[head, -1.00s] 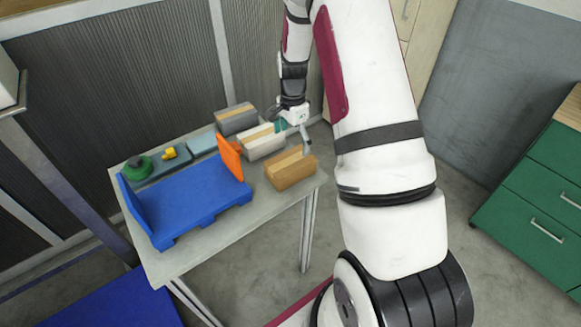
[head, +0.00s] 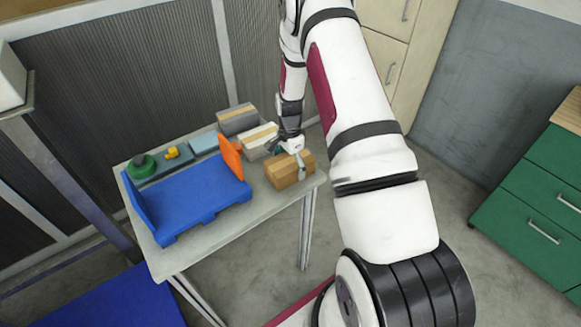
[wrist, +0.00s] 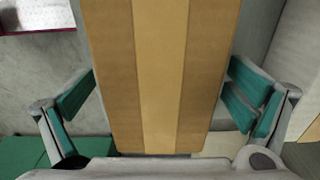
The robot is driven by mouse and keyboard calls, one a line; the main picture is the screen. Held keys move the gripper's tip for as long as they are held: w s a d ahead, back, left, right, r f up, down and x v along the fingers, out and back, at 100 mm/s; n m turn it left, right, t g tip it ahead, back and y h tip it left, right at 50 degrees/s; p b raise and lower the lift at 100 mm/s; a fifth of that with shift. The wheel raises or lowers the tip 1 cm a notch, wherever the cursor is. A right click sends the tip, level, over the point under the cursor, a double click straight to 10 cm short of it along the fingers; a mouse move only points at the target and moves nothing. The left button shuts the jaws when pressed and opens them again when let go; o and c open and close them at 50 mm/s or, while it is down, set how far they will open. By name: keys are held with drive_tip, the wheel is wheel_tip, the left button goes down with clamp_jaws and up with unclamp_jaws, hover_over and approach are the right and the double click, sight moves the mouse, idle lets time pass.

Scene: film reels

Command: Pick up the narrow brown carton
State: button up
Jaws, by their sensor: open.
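The narrow brown carton (head: 284,173), with a lighter tape strip along its top, sits near the right end of the table. My gripper (head: 301,160) is at the carton, its near finger in front of the carton's side in the head view. In the wrist view the carton (wrist: 160,75) fills the middle, between the two green-padded fingers of my gripper (wrist: 160,108). The fingers stand apart, with a gap visible on each side of the carton. The far finger is mostly hidden in the head view.
A white carton (head: 252,145) and a grey carton (head: 232,124) stand behind on the table (head: 215,228). A blue holder (head: 185,205) with an orange end plate (head: 231,158) lies to the left. A green reel (head: 140,166) and a yellow piece (head: 172,152) sit at the back left.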

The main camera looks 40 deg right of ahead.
drive_tip(key=c, duration=1.5)
drive_tip(key=shift+c, duration=0.2)
drive_tip(key=shift+r, duration=0.1)
